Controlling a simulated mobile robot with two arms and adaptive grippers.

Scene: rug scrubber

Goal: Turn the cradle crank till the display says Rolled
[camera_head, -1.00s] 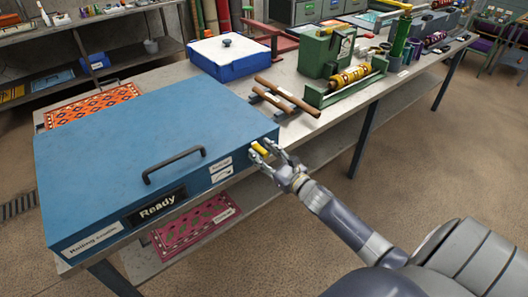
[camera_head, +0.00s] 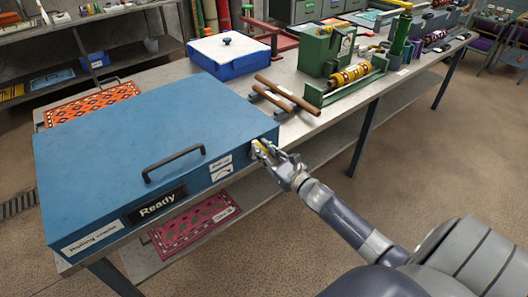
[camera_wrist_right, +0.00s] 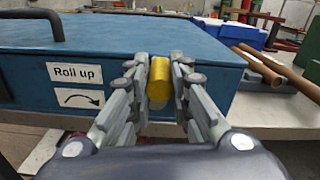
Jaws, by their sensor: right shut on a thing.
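The rolling cradle (camera_head: 120,125) is a large blue box with a black handle on its lid. Its front display (camera_head: 157,205) reads "Ready". The yellow crank knob (camera_wrist_right: 159,82) is at the front right corner of the box, beside a "Roll up" label (camera_wrist_right: 75,74) with a curved arrow under it. My right gripper (camera_head: 262,148) is shut on the knob; in the right wrist view its fingers stand on either side of it. The crank's arm behind the knob is hidden. My left gripper is not in view.
Behind the cradle's right side, two brown rods (camera_head: 287,97) lie on the bench. A blue box with a white lid (camera_head: 228,50) and a green machine (camera_head: 326,50) stand further back. A pink rug (camera_head: 195,222) lies on the lower shelf. Open floor (camera_head: 440,150) is at right.

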